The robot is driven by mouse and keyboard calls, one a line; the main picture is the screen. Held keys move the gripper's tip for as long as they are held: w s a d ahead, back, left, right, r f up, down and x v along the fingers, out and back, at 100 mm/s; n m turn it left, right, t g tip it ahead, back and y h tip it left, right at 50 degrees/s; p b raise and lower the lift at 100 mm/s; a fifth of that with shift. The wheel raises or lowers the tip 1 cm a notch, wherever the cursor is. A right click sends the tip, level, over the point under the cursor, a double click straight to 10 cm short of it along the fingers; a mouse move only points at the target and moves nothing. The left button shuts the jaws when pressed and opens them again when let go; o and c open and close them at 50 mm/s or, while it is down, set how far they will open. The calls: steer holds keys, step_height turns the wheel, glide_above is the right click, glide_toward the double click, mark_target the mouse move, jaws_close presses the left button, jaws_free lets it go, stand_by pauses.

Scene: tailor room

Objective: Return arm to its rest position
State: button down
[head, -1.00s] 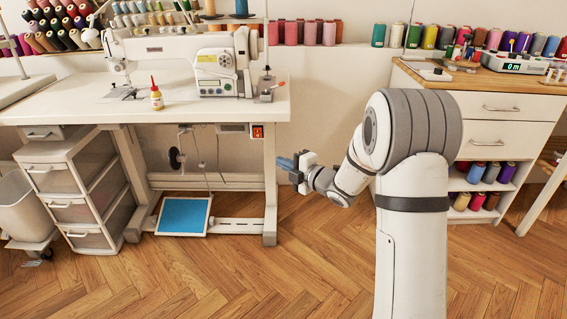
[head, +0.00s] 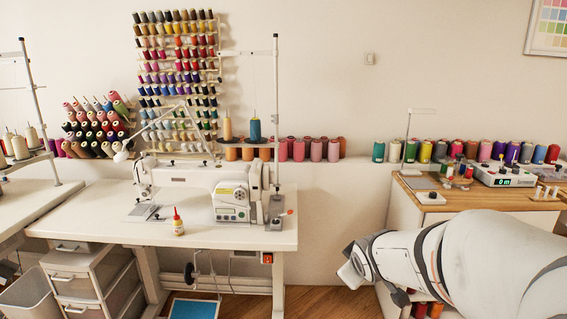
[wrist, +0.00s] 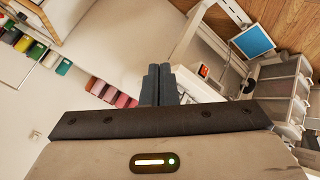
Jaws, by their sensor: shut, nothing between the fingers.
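My gripper (wrist: 157,84) shows in the wrist view, its two dark fingers side by side and shut with nothing between them. The fingers point up the picture, with open air and the pale wall beyond them. In the head view my white arm fills the lower right, in front of the cabinet. I cannot make out the fingers in that view.
A wooden-topped cabinet (head: 425,204) with thread spools and a small device (head: 503,176) stands right. Drawers (head: 95,283) stand under the table. The wrist view shows a blue floor pad (wrist: 255,41).

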steer(key=s+r+m+g+p, duration=0.3)
steer(key=s+r+m+p, duration=0.1)
steer(key=s, duration=0.6)
steer(key=s+a+r+m+g+p, duration=0.1)
steer(key=s+r+m+g+p, duration=0.2)
steer(key=s+r+p, duration=0.3)
steer(key=s+r+m, duration=0.1)
steer(key=s, duration=0.4)
steer(key=shift+s+a+r+y+p, duration=0.15)
steer(key=shift+s+a+y+p, duration=0.15)
steer(key=shift+y+p, duration=0.1)
